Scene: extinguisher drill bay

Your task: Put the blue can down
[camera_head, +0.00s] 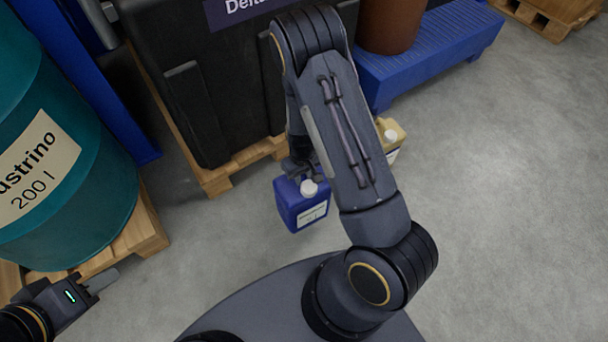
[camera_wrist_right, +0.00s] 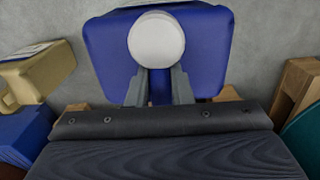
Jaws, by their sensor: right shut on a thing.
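The blue can (camera_head: 301,205) has a white cap and a pale label, and is in the middle of the head view. My right gripper (camera_head: 299,170) is shut on it at the top, and my right arm reaches over from the right. In the right wrist view the blue can (camera_wrist_right: 208,50) fills the upper middle, its white cap in front of the fingers of my right gripper (camera_wrist_right: 158,88). I cannot tell whether the can touches the floor. My left gripper (camera_head: 98,281) is at the lower left, empty; its finger gap is not clear.
A beige can (camera_head: 394,150) stands behind my right arm, partly hidden. A black container on a wooden pallet (camera_head: 240,165) is behind the blue can. A teal drum (camera_head: 70,150) stands on a pallet at the left. A blue platform (camera_head: 430,50) is at the back. Grey floor is free at the right.

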